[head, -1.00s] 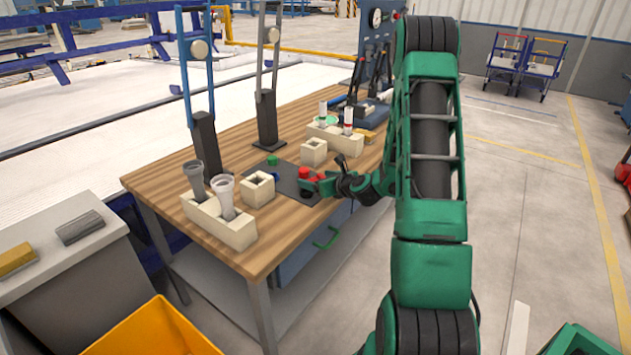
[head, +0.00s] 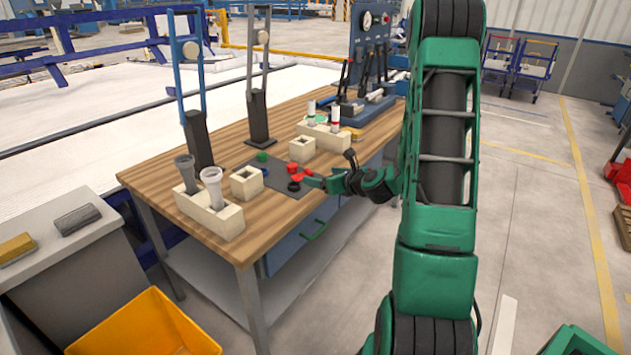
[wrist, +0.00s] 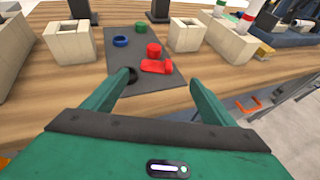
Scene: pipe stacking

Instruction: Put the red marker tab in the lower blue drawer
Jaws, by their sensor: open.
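The red marker tab (wrist: 155,67) lies flat on a dark grey mat (wrist: 150,92) on the wooden bench. It is beside a round red piece (wrist: 153,50); I cannot tell if they touch. In the head view both show as small red shapes (head: 303,174) by my gripper. My gripper (wrist: 160,80) is open and empty. Its fingers point at the tab, which lies just beyond and between the tips in the wrist view. Blue drawer fronts under the bench, with a green handle (head: 314,230), look shut. An orange handle (wrist: 248,104) shows in the wrist view.
A black ring (wrist: 130,75) lies by my left fingertip. A blue ring (wrist: 120,41) and a green piece (wrist: 142,29) are on the mat. Cream square blocks (wrist: 69,40) (wrist: 186,34) stand either side. A cream holder with grey pipes (head: 208,212) stands at the near bench corner.

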